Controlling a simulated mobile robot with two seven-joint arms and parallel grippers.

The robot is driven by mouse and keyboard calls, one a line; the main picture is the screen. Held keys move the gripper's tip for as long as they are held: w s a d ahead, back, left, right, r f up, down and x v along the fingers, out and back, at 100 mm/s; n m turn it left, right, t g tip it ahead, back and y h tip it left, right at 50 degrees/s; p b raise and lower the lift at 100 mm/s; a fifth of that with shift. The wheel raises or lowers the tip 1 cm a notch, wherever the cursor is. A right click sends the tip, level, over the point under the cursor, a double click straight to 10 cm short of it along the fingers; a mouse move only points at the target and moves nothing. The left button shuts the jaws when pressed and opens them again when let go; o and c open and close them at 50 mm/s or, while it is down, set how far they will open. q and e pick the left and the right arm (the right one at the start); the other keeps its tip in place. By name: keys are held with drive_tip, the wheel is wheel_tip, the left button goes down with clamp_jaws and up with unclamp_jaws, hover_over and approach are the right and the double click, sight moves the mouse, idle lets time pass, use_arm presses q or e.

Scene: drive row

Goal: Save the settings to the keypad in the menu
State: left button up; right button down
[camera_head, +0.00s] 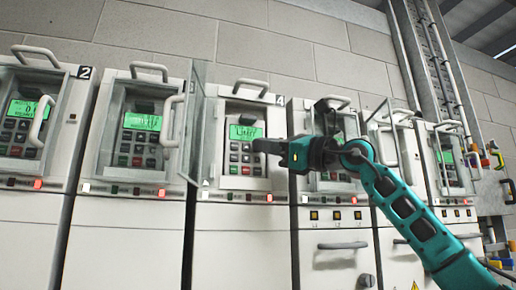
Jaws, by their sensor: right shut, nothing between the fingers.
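A row of drive cabinets fills the view, each with a keypad and a green screen. My right gripper (262,146) is shut and empty, its tip at the right side of the keypad (238,153) on the cabinet marked 4. I cannot tell whether it touches a key. That keypad's screen (245,132) is lit green with dark characters too small to read surely. The gripper and wrist hide part of the cabinet to the right. My left gripper is not in view.
The clear door (193,125) left of the marked-4 cabinet stands open toward me. Other keypads (140,138) sit to the left. Door handles (343,245) stick out below. Red lamps (269,197) glow under the keypads. Colored handles (490,155) hang at far right.

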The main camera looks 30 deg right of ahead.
drive_tip(key=shift+s+a+b, duration=0.15)
drive_tip(key=shift+s+b, duration=0.3)
drive_tip(key=shift+s, duration=0.3)
drive_tip(key=a, duration=0.2)
drive_tip(key=shift+w+a, duration=0.3)
drive_tip(key=shift+w, duration=0.05)
drive_tip(key=shift+w, duration=0.1)
